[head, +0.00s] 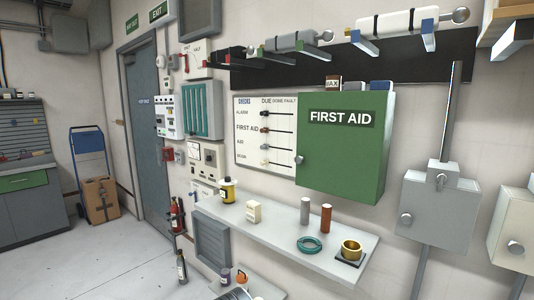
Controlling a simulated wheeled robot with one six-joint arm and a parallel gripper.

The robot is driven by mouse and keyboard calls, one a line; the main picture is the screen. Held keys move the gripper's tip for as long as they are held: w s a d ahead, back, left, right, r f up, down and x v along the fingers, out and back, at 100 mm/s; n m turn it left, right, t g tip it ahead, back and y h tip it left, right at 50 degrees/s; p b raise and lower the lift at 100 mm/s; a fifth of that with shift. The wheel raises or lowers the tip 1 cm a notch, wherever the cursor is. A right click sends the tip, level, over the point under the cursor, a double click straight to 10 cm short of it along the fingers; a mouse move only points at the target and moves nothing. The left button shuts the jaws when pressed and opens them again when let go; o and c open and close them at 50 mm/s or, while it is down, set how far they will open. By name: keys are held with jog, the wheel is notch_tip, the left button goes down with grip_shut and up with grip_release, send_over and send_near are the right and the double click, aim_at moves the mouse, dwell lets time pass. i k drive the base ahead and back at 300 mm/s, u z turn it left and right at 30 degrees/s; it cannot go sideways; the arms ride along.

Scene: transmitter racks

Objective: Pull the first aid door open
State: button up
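The green first aid door (338,160) is the front of a wall cabinet labelled "FIRST AID", right of the middle in the head view. A small pale round knob (299,159) sits at its left edge. The door looks shut against the cabinet, and the inside is hidden. My gripper does not show in the head view.
A shelf (285,234) below the cabinet holds a yellow-labelled bottle (228,191), a teal ring (310,244), upright cylinders and a brass cup (351,249). A checks board (265,134) adjoins the cabinet's left. Rail arms jut out above. A grey box (436,212) hangs at right.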

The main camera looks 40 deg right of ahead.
aim_at(339, 135)
jog(key=i, duration=2.65)
jog(key=z, duration=3.4)
